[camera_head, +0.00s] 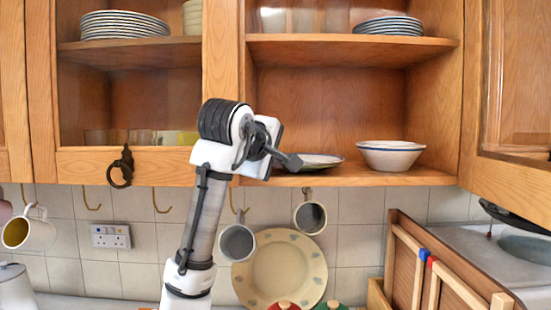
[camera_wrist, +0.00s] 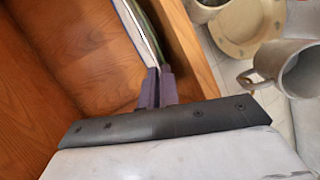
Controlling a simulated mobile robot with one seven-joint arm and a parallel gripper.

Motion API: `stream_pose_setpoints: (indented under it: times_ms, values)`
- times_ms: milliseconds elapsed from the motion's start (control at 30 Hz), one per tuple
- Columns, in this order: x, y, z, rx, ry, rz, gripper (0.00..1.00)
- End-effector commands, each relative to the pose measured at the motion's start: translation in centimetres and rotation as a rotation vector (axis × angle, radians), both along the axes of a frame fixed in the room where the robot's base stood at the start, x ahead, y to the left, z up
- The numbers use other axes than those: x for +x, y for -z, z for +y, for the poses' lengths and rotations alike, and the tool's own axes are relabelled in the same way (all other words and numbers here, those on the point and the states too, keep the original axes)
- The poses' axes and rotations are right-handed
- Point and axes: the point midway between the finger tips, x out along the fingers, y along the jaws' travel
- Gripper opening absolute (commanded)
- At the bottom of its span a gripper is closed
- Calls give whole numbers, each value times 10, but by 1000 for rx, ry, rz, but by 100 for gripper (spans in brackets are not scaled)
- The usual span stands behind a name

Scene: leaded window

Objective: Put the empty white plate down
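The white plate (camera_head: 318,160) has a dark blue-green rim and shows no food. It is roughly level at the lower shelf of the open cupboard, left of a white bowl (camera_head: 390,155). My gripper (camera_head: 292,162) reaches in from the left at the plate's near left edge. In the wrist view, the two dark fingers (camera_wrist: 158,86) are close together with the rim of the plate (camera_wrist: 140,32) between them. I cannot tell whether the plate's underside touches the shelf. My wrist hides part of the shelf to the left.
The lower shelf (camera_head: 400,177) has a bare front edge. Plate stacks stand on the upper shelves, right (camera_head: 388,26) and left (camera_head: 125,25). Mugs (camera_head: 310,217) (camera_head: 238,242) hang below the cupboard, near a large cream plate (camera_head: 280,268). An open door (camera_head: 515,90) stands at right.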

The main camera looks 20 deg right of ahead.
Motion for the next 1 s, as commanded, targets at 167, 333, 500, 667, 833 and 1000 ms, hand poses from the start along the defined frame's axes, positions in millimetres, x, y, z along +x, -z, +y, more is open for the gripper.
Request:
stream_pose_setpoints:
  times_ms: [167, 333, 500, 667, 833, 1000]
  values:
    - [0, 1, 0, 0, 0, 0, 18]
    - [0, 1, 0, 0, 0, 0, 25]
    - [0, 0, 0, 0, 0, 0, 25]
    - [-10, -3, 7, -1, 0, -3, 25]
    - [-36, -14, 26, -2, 1, -5, 25]
    - [-63, -28, 47, -1, 0, -3, 25]
